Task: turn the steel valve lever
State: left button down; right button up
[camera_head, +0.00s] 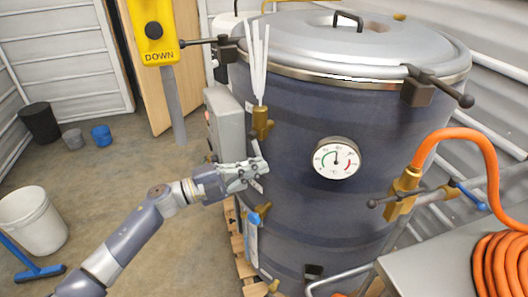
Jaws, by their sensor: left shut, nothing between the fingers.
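My left gripper (247,175) reaches in from the lower left and is shut and empty in front of the left side of the big dark blue drum. A small brass piece (256,149) shows just above its fingers, and the fingers hide what lies behind them. I cannot tell whether they touch anything. A dark steel lever with a ball end (384,201) sticks out to the left from a brass valve (401,194) on the right, well apart from my gripper. A blue-handled lever (469,196) is beside that valve. My right gripper is out of view.
The drum (300,120) carries a round gauge (337,158), a grey box (225,122) and dark lid clamps. An orange hose (466,134) runs from the brass valve to a coil at lower right. A white bucket (32,220) and blue broom (38,273) are at left.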

pick_arm(q)
jog(key=shift+w+a+f+m+g+y, duration=0.3)
jog(key=shift+w+a+m+y, duration=0.1)
jog(key=shift+m, duration=0.5)
jog(key=shift+w+a+f+m+g+y, duration=0.15)
jog(key=shift+w+a+m+g+y, duration=0.2)
jog(key=shift+m, duration=0.55)
jog(key=shift+s, duration=0.1)
